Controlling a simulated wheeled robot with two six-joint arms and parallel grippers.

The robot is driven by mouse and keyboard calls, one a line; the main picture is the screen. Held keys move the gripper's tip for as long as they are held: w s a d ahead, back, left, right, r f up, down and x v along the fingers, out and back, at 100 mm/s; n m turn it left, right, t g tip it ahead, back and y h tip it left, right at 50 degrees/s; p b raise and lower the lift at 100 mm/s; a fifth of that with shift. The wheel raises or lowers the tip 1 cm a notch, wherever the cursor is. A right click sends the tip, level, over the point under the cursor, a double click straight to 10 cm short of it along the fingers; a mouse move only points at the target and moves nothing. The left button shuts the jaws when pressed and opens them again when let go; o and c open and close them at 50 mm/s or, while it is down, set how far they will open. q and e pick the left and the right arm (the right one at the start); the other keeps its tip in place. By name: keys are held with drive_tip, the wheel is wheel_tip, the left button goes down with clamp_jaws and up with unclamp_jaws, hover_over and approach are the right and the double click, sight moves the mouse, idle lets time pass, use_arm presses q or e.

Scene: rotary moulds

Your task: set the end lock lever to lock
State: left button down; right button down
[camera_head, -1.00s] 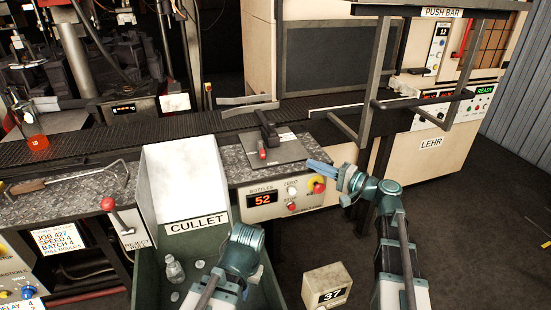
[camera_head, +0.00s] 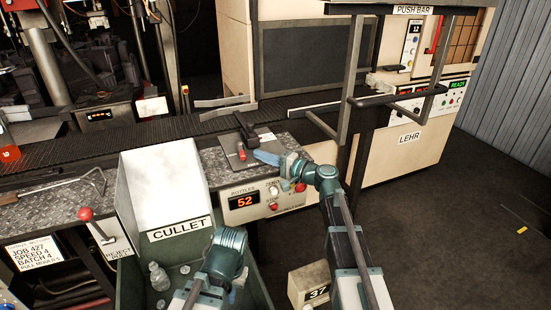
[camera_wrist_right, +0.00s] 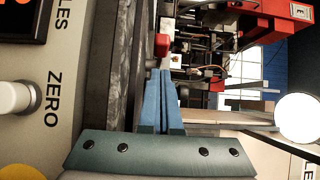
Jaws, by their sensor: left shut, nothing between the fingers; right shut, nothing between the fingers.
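A small lever with a red grip (camera_head: 241,152) stands on a dark metal plate (camera_head: 266,138) at the right end of the bench, beside a black upright block (camera_head: 243,128). My right gripper (camera_head: 258,156) is shut and empty, its blue fingers pointing left just right of the red grip. In the right wrist view the closed fingers (camera_wrist_right: 161,75) point at a red knob (camera_wrist_right: 162,46) close beyond their tips; I cannot tell whether they touch. The lever's lock marking is not readable. My left gripper (camera_head: 232,290) is shut and empty, low over the cullet bin, its fingers barely visible.
The panel below the plate has a "52" display (camera_head: 245,201) and buttons. The cullet bin (camera_head: 129,258) holds a bottle (camera_head: 159,277). A red-knobbed reject lever (camera_head: 86,215) is at the left. The push bar frame (camera_head: 405,97) hangs at the right, near my right arm.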

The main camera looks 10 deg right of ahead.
drive_tip(key=shift+s+a, duration=0.1)
drive_tip(key=shift+a, duration=0.85)
drive_tip(key=shift+s+a, duration=0.1)
